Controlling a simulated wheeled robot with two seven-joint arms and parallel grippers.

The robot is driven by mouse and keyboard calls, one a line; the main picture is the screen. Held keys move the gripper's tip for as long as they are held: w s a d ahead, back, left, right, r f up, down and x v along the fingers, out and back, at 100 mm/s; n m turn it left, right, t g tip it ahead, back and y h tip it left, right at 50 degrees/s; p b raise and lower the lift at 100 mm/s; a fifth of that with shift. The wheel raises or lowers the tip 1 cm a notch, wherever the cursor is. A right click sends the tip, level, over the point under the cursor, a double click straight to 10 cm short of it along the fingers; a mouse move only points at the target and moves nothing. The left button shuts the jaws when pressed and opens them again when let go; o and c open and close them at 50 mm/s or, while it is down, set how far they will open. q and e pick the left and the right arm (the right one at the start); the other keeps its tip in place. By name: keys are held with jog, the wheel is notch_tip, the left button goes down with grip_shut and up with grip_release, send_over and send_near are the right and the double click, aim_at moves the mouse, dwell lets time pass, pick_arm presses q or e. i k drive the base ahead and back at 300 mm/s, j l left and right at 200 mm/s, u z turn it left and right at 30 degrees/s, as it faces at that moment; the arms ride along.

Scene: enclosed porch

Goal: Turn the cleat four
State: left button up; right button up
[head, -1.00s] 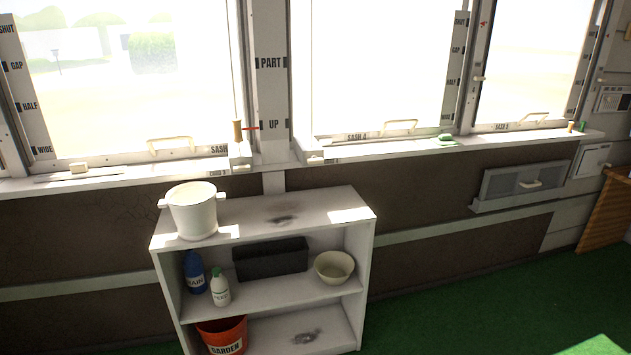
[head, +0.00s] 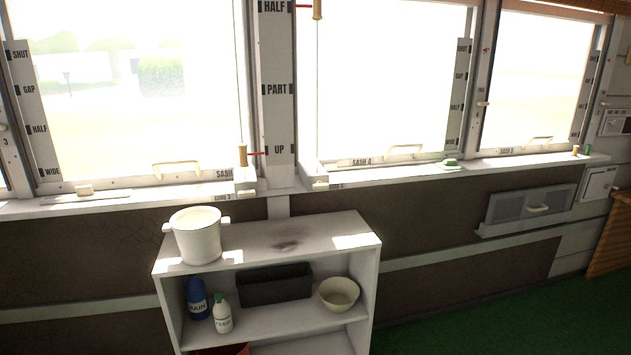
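No cleat with a readable number four shows in the head view. A window marked SASH 4 has its lower rail (head: 375,160) and a pale handle (head: 405,151) right of the post. A small pale block (head: 318,182) sits on the sill below its left corner; its label is too small to read. A similar block (head: 245,185) left of the post is near a label that seems to read CORD 3. A wooden peg (head: 243,155) with a red pointer is above it, by the UP mark. Another wooden peg (head: 317,9) with a red pointer is at the top, by HALF. Neither of my grippers is in view.
A white shelf unit (head: 290,227) stands below the sill, bearing a white bucket (head: 197,236), two bottles (head: 222,314), a dark box (head: 275,284) and a bowl (head: 339,294). A green item (head: 451,165) lies on the sill. The green floor (head: 480,320) at right is clear.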

aim_at(318, 184)
jog(key=i+l, duration=0.25)
jog(key=i, duration=0.2)
jog(key=i+l, duration=0.25)
jog(key=i, duration=0.2)
